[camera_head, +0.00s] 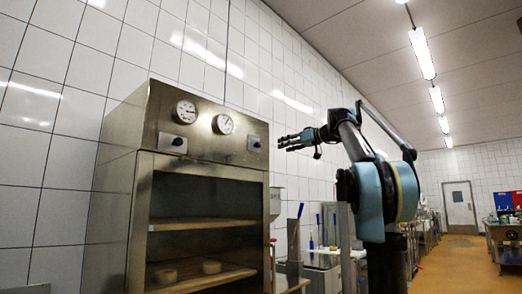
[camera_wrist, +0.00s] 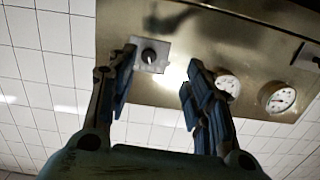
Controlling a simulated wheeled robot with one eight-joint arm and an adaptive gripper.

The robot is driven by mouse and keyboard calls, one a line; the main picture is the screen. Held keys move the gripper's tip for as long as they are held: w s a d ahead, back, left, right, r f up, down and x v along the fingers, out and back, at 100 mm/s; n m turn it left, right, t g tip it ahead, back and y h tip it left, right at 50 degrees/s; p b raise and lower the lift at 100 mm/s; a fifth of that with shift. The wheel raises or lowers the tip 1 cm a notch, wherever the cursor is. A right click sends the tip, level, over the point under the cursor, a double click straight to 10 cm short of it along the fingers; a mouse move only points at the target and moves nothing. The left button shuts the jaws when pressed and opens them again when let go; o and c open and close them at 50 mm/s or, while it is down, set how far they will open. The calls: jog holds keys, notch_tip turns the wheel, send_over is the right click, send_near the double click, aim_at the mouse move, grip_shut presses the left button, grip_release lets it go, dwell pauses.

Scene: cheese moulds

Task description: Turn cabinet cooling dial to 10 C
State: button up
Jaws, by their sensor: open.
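The steel cabinet (camera_head: 150,112) has two dark knobs on its front panel, a left knob (camera_head: 179,142) and a right knob (camera_head: 255,145). I cannot read any marks, so I cannot tell which is the cooling dial or where either is set. My gripper (camera_head: 281,141) is open and empty, just right of the right knob and apart from it in the head view. In the wrist view the picture is turned over. There the right knob (camera_wrist: 149,56) on its square plate shows between the spread fingers (camera_wrist: 160,62), nearer the left one. The left knob (camera_wrist: 311,57) is at the right edge.
Two round gauges, a left gauge (camera_head: 186,111) and a right gauge (camera_head: 223,124), sit above the knobs. Below, the cabinet is open, with wooden shelves (camera_head: 200,222) and two small round moulds or cheeses on the lower one.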

notch_tip(320, 180, up, 3)
jog(key=w, duration=0.1)
send_near(259, 145)
jog(key=shift+t, duration=0.3)
jog(key=x, duration=0.9)
jog(key=shift+w+f, duration=0.15)
jog(key=shift+c, duration=0.2)
jog(key=c, duration=1)
